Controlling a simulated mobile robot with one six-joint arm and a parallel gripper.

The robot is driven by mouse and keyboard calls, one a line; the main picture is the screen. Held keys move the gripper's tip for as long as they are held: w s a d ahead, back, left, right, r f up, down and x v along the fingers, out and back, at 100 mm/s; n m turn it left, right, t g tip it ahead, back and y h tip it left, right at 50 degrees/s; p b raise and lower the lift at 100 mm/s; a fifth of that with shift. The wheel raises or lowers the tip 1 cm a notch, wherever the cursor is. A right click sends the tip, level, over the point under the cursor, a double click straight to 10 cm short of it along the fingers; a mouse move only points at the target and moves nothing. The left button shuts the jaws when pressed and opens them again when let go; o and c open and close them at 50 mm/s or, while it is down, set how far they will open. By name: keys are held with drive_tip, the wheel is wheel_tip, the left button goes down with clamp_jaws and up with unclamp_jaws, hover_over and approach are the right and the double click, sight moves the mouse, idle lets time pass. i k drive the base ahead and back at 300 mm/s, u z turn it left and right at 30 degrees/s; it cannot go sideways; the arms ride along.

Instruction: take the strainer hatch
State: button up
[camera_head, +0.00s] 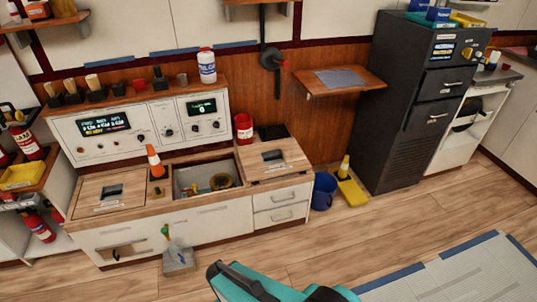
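Two wooden hatch lids lie flat in the top of the white cabinet. The left hatch lid (96,203) has a dark recessed grip and small lettering. The right hatch lid (285,152) also has a dark recess and small print. The lettering is too small to read, so I cannot tell which is the strainer hatch. Between them is an open compartment (179,193) with a yellow ring-shaped item and other small things inside. An orange cone stands beside it on the left. The fingers of my gripper are not in view.
A white control panel (75,145) stands behind the hatches. A teal and black shape fills the bottom centre. Open floor lies between.

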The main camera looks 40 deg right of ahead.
sight(267, 160)
drive_tip(key=i, duration=1.1)
drive_tip(key=u, duration=0.3)
